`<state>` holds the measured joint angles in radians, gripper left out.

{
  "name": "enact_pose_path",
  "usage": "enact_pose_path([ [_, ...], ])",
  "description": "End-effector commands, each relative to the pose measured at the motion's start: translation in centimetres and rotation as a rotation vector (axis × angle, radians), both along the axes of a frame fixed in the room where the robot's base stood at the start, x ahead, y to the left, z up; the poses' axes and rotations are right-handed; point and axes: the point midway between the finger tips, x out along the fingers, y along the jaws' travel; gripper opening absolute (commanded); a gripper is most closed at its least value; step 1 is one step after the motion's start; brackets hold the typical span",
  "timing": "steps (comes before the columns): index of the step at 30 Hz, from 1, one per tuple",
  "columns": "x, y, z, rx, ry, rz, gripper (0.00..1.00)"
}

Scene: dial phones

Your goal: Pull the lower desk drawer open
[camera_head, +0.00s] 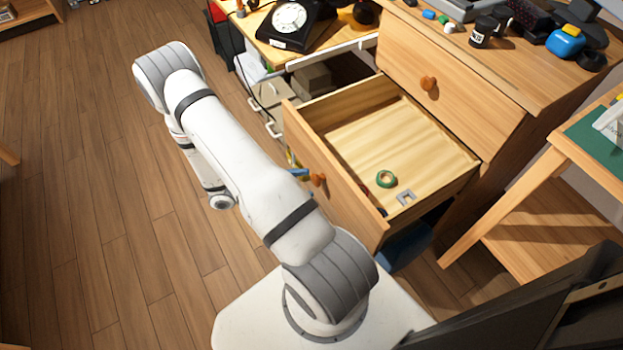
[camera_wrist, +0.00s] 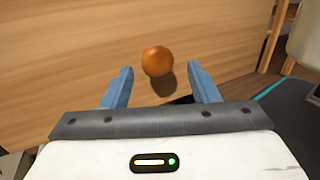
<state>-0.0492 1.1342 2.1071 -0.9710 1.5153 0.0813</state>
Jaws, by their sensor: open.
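The lower desk drawer (camera_head: 345,197) stands pulled well out of the desk, its inside showing. Its round orange-brown knob (camera_head: 318,180) is on the front panel; it also shows in the wrist view (camera_wrist: 157,61). My gripper (camera_wrist: 160,69) is open, with its blue fingers on either side of the knob in the picture. The knob appears level with or just past the fingertips, and I see no contact. In the head view a blue finger (camera_head: 299,172) shows close beside the knob, while my arm hides most of the gripper.
Inside the drawer lie a green ring (camera_head: 386,179) and a small grey metal piece (camera_head: 405,197). The upper drawer (camera_head: 440,80) is shut above it. A black dial phone (camera_head: 290,22) sits on the desk to the left. A side table (camera_head: 570,150) stands right. Open wooden floor (camera_head: 100,200) lies left.

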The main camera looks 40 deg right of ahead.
Motion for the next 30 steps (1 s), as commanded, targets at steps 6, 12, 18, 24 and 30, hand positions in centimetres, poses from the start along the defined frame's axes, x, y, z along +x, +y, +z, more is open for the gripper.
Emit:
enact_pose_path([
  [6, 1.9, 3.3, 0.1, 0.001, -0.003, 0.003, 0.54],
  [12, 2.7, 4.8, 0.0, 0.0, 0.0, 0.002, 0.54],
  [18, 2.7, 4.9, 0.0, 0.0, 0.0, 0.002, 0.54],
  [24, 2.7, 4.9, 0.0, 0.001, -0.001, 0.002, 0.54],
  [30, 2.8, 5.0, 0.4, 0.003, -0.008, -0.003, 0.54],
])
